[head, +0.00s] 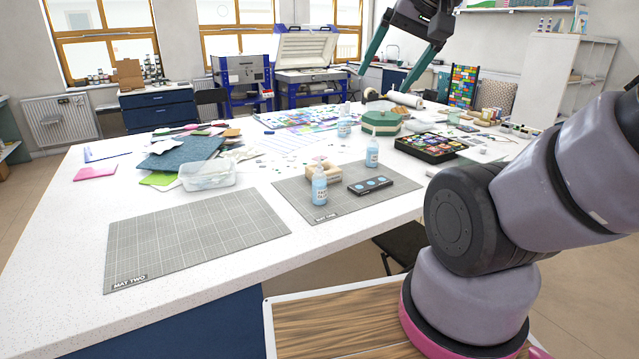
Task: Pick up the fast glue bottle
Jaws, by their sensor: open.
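Three similar light-blue bottles stand upright on the worktable. The nearest bottle (319,187) is on the grey gridded mat one (350,205). A second bottle (372,154) stands near that mat's far right part. A third bottle (344,124) stands farther back, by the colourful sheet. Their labels are too small to read surely, so I cannot tell which is the fast glue. My gripper (384,83) is high at the upper right, its two teal fingers pointing down and spread apart. It is empty and apart from all three bottles.
A wooden block (323,171) and a black tray (370,185) with blue discs sit beside the nearest bottle. A clear tub (207,175), a green box (381,123) and a black case of colours (431,147) stand around. Mat two (195,238) is bare.

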